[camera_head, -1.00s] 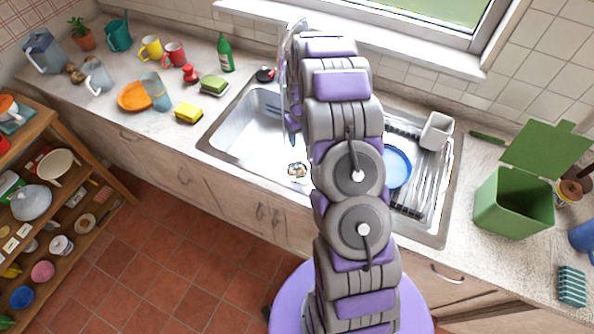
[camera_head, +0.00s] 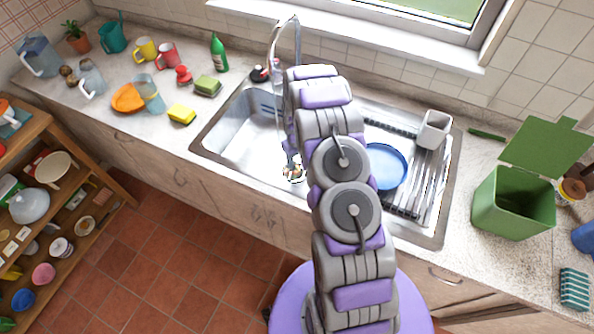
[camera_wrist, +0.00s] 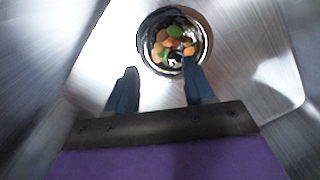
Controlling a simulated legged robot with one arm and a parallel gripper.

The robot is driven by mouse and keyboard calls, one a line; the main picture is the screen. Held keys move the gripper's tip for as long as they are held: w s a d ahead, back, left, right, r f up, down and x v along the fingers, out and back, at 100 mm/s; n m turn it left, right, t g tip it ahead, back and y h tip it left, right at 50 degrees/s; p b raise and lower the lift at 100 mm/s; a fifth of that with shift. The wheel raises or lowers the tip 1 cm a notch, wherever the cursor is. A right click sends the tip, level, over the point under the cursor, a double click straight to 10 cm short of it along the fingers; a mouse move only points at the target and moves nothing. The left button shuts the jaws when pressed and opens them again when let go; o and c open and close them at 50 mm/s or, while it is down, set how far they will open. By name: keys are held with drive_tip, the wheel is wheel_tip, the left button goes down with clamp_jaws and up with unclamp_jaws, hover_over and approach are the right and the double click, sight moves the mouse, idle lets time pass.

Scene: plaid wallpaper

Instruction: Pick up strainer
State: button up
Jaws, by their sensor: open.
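The strainer (camera_wrist: 146,45) is a round metal cup in the sink floor, filled with orange, green and brown food scraps. It also shows in the head view as a small round thing (camera_head: 293,173) in the sink, partly covered by my arm's end. In the wrist view my gripper (camera_wrist: 161,69) is open, with its two blue fingers apart and empty. The fingertips point at the strainer's near rim, one toward each side. I cannot tell how high they are above it.
The steel sink (camera_head: 226,140) has walls around the gripper. A tap (camera_head: 296,40) rises at the sink's back. A green bin (camera_head: 513,203) stands open farther right.

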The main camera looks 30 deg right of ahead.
sight(294, 168)
drive_tip(key=a+f, duration=0.1)
drive_tip(key=f, duration=0.1)
drive_tip(key=a+f, duration=0.2)
drive_tip(key=shift+s+a+b, duration=0.15)
drive_tip(key=shift+a+b, duration=0.15)
drive_tip(key=shift+d, duration=0.4)
drive_tip(key=o, duration=0.4)
drive_tip(key=shift+d+f, duration=0.1)
drive_tip(key=shift+d, duration=0.3)
drive_tip(key=shift+c, duration=0.2)
drive_tip(key=shift+s+d+f, duration=0.1)
drive_tip(key=shift+d, duration=0.3)
drive_tip(key=c, duration=0.3)
drive_tip(key=shift+s+a+f, duration=0.1)
drive_tip(key=shift+a, duration=0.25)
drive_tip(key=c, duration=0.6)
drive_tip(key=shift+a, duration=0.25)
clamp_jaws()
